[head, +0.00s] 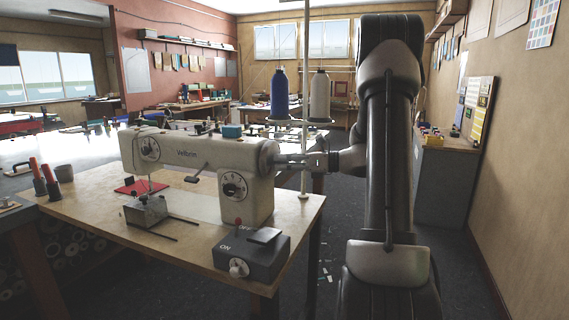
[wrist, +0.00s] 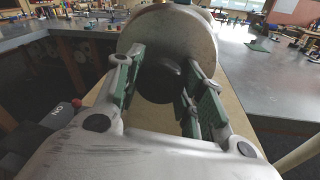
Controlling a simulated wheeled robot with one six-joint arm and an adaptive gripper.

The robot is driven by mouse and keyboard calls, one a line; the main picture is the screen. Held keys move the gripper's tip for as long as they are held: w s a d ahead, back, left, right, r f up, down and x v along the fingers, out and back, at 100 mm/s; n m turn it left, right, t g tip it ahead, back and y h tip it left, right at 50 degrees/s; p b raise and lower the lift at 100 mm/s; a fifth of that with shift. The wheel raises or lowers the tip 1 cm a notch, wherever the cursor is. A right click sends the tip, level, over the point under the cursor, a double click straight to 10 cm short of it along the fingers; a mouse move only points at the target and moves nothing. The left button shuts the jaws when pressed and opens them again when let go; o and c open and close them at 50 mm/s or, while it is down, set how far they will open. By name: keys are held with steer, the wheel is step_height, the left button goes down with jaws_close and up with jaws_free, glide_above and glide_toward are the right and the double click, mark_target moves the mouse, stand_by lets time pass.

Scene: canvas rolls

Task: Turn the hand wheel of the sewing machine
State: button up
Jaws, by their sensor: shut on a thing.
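The cream sewing machine (head: 195,160) stands on a wooden table in the head view. Its round hand wheel (head: 266,155) is at the machine's right end. My gripper (head: 283,160) reaches in from the right, level with the wheel, and touches it. In the wrist view the pale wheel (wrist: 172,32) lies straight ahead with a dark round hub at its middle. My gripper's green-padded fingers (wrist: 162,75) are on either side of the wheel and shut on it. The fingertips' exact contact is partly hidden.
A dark switch box (head: 250,255) marked ON sits at the table's front right edge. Blue (head: 279,95) and pale (head: 319,95) thread cones stand behind the wheel on a stand with a thin upright pole.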

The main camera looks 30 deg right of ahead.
steer(key=o, duration=1)
steer(key=shift+s+d, duration=0.1)
steer(key=v, duration=1.1)
steer(key=shift+s+d, duration=0.25)
steer(key=shift+s, duration=0.05)
steer(key=shift+o, duration=0.2)
